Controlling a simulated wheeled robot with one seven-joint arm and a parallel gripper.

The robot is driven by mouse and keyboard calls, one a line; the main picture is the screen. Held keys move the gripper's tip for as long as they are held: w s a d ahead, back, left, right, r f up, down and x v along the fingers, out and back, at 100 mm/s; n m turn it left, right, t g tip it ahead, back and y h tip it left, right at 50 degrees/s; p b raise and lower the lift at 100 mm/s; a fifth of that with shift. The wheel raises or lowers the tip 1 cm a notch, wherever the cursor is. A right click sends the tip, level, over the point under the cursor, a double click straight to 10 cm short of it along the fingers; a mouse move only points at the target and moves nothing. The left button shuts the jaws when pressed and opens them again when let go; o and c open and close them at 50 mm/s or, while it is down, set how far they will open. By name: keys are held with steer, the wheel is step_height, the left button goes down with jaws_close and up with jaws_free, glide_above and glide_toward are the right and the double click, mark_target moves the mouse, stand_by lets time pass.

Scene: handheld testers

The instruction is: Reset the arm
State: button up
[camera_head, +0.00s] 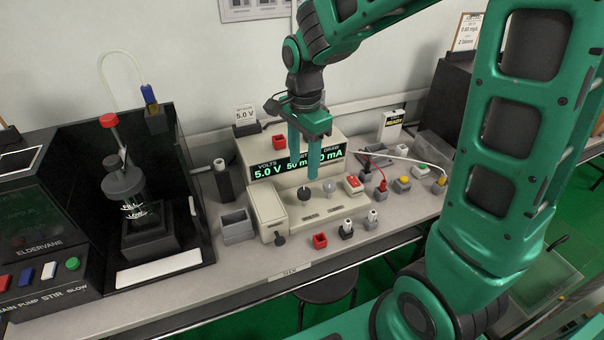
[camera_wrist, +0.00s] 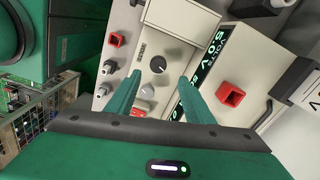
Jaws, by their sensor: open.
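My gripper (camera_head: 304,156) hangs from my green arm in front of the beige meter, with its two fingers apart and nothing between them. In the wrist view the gripper (camera_wrist: 160,88) also shows open and empty, with the black knob (camera_wrist: 157,65) of the meter visible beyond the fingertips. The meter (camera_head: 244,150) has a display (camera_head: 268,171) reading 5.0 V and a draw in mA; one finger partly covers the digits. The black knob (camera_head: 304,193) and a grey knob (camera_head: 329,186) sit on its front ledge, close below the fingers in the head view.
A red cube-like socket (camera_head: 320,241) and small grey posts (camera_head: 346,229) stand at the bench front. A grey open box (camera_head: 237,226) stands left of the meter. A black-walled stirring station (camera_head: 124,184) is further left. Red and white leads (camera_head: 415,160) run at right.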

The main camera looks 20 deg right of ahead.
steer(key=shift+r, duration=0.9)
steer(key=s+d+r+n, duration=0.1)
steer(key=s+d+n, duration=0.3)
steer(key=s+d, duration=0.4)
steer(key=s+d+n, duration=0.4)
steer(key=s+d, duration=0.5)
steer(key=s, duration=0.7)
steer(key=shift+d+r+n, duration=0.2)
steer(key=shift+r+n, duration=0.2)
